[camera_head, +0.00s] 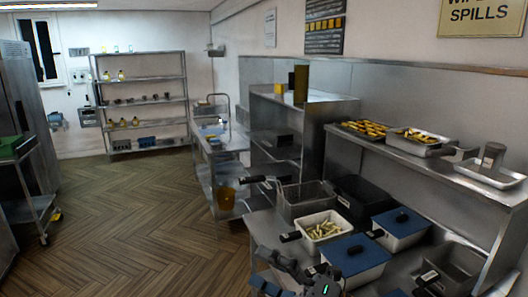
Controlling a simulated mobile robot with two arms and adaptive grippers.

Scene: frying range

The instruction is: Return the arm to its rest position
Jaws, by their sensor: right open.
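My right gripper (262,268) shows at the bottom, right of centre. Its dark fingers are apart and point left, with nothing visible between them. It is beside the near end of the steel frying counter, left of a blue-lidded container (355,257). Part of my right arm shows behind it with a small green light, and the rest is cut off by the lower edge. My left gripper is not in view.
A white container of pale fries (322,230), a wire basket (304,200) and another blue-lidded container (401,222) stand on the counter. A steel shelf (392,158) above holds food trays. The wooden floor (140,235) at left is clear.

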